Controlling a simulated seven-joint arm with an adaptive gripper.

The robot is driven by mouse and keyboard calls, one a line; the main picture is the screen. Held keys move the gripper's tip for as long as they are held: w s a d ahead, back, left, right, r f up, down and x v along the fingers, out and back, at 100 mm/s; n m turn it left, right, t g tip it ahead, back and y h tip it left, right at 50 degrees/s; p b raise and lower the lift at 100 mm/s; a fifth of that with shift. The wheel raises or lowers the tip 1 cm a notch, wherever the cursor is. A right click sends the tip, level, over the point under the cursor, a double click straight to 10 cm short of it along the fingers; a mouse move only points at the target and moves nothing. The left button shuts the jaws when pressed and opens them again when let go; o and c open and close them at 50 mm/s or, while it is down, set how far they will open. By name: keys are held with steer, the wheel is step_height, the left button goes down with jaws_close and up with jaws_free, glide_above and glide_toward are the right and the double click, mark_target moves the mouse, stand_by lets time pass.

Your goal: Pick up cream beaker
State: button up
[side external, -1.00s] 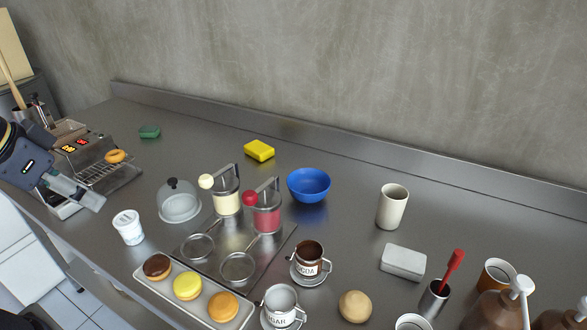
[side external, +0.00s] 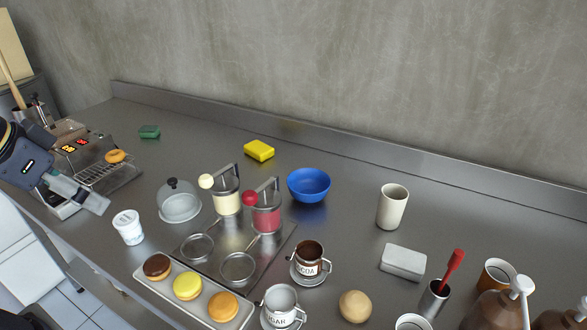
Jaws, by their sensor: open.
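The cream beaker (side external: 392,208) stands upright on the steel counter, right of centre towards the back wall. Nothing touches it. My gripper (side external: 93,202) is at the far left, over the counter's front edge near a fryer-like machine. It is open and empty, far from the beaker.
A blue bowl (side external: 309,184) stands left of the beaker and a white-grey block (side external: 403,262) lies in front of it. Counter behind the beaker is clear.

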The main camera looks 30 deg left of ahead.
steer(key=w+d+r+n+t+h, duration=0.1)
steer(key=w+d+r+n+t, duration=0.25)
steer(key=w+n, duration=0.2)
steer(key=w+d+r+n+t, duration=0.2)
steer(key=w+r+n, duration=0.25)
steer(key=w, duration=0.25)
steer(key=n+h, duration=0.7)
steer(key=n, duration=1.2)
glide_above(382, 209)
steer(key=s+a, duration=0.6)
steer(key=s, duration=0.5)
step_height(382, 209, down, 23)
steer(key=shift+y, duration=0.3)
steer(key=x, duration=1)
steer(key=shift+w+f, duration=0.3)
steer(key=shift+w, duration=0.05)
steer(key=shift+w+a+x, duration=0.1)
steer(key=shift+a+x, duration=0.05)
steer(key=shift+x, duration=1.3)
steer(key=shift+w+a+x, duration=0.1)
steer(key=shift+a+x, duration=0.05)
steer(key=shift+x, duration=1.3)
